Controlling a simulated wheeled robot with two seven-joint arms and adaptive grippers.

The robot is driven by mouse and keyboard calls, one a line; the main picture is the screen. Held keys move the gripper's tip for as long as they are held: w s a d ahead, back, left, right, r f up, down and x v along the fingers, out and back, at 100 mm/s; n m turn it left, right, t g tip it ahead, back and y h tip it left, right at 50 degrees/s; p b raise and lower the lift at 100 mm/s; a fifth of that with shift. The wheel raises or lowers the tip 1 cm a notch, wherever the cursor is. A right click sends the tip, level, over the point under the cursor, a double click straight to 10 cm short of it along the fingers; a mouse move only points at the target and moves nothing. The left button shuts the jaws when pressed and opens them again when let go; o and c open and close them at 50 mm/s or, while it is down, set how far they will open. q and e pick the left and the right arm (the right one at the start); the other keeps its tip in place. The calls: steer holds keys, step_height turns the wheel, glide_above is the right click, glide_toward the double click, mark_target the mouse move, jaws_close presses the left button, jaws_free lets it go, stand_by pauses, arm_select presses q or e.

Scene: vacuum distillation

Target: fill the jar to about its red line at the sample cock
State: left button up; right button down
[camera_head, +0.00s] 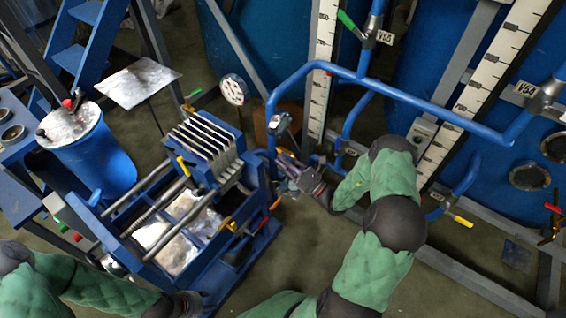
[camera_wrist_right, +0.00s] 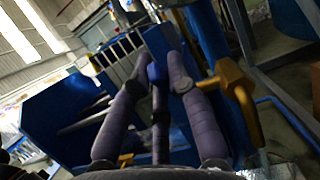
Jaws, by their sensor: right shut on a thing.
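My right gripper (camera_head: 287,165) is low beside the blue pipework, right of the blue filter press. In the wrist view its purple fingers (camera_wrist_right: 158,72) are closed around a small blue part. That part is mostly hidden by the fingers, and I cannot tell what it belongs to. A yellow valve handle (camera_wrist_right: 236,88) stands just right of the fingertips in the wrist view. I cannot make out the jar or its red line in either view, nor tell which valve is the sample cock. My left gripper (camera_head: 187,304) is at the bottom edge, its fingers unclear.
The blue filter press (camera_head: 207,155) stands left of my right gripper. A blue drum (camera_head: 90,155) is at the left. Blue pipes (camera_head: 430,103) and white level scales (camera_head: 490,75) stand before large blue tanks. Open floor shows behind the press.

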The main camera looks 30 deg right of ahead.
steer(key=shift+f+t, duration=0.1)
steer(key=shift+t, duration=0.2)
steer(key=c, duration=1.2)
jaws_free()
steer(key=shift+s, duration=0.1)
steer(key=shift+d, duration=0.1)
steer(key=v, duration=1.2)
